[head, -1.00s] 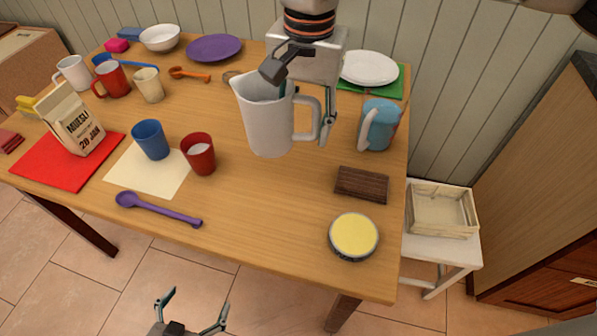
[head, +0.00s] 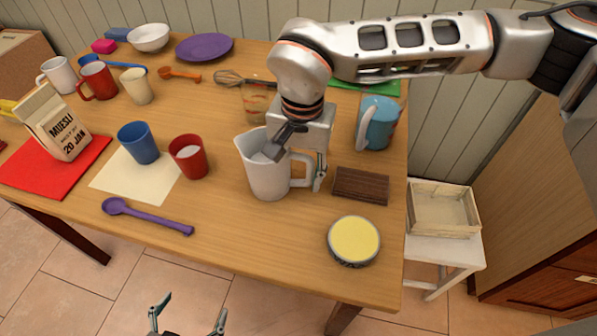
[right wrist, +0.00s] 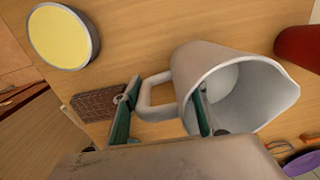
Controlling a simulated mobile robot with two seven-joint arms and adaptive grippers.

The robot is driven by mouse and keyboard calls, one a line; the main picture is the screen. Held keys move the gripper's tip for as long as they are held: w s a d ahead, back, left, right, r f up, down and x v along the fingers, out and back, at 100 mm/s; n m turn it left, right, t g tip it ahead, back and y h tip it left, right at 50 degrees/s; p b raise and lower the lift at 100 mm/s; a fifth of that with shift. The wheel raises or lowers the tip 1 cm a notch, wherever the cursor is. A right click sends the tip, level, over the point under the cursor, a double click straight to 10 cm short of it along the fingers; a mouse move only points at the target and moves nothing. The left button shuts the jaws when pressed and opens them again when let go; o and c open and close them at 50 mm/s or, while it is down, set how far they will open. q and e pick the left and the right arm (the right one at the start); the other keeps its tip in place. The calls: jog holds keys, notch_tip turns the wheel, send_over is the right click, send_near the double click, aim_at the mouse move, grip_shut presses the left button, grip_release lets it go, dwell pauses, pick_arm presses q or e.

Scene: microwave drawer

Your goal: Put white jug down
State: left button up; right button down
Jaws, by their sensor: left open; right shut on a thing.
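The white jug (head: 261,182) is upright over the middle front of the wooden table (head: 250,236), its base at or very near the tabletop; I cannot tell if it touches. My right gripper (head: 301,163) is shut on the jug at its handle side. In the right wrist view the jug (right wrist: 188,72) shows its open mouth, with one finger inside it and the other outside past the handle; the right gripper (right wrist: 163,116) covers part of the handle. My left gripper (head: 188,318) is open and empty, low in front of the table.
A brown block (head: 361,185) lies close right of the jug, with a yellow-topped tin (head: 354,239) in front. A red cup (head: 188,158) stands left, a glass cup (head: 257,101) behind, and a blue jug (head: 377,124) back right. The table's front middle is clear.

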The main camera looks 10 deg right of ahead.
aim_at(300, 154)
jog(key=shift+r, duration=0.15)
jog(key=c, duration=1.2)
grip_release()
pick_arm(q)
jog(key=shift+w+d+r, duration=0.1)
jog(key=shift+r, duration=0.1)
pick_arm(e)
notch_tip(300, 154, up, 7)
jog(key=shift+d+r+p, duration=0.1)
jog(key=shift+r+p, duration=0.05)
jog(key=shift+p, duration=0.55)
notch_tip(300, 154, up, 4)
jog(key=shift+s+f+p, duration=0.1)
jog(key=shift+f+p, duration=0.05)
jog(key=shift+p, duration=0.15)
jog(key=shift+r, duration=0.5)
pick_arm(q)
jog(key=shift+s+a+f, duration=0.15)
jog(key=shift+s+a, duration=0.3)
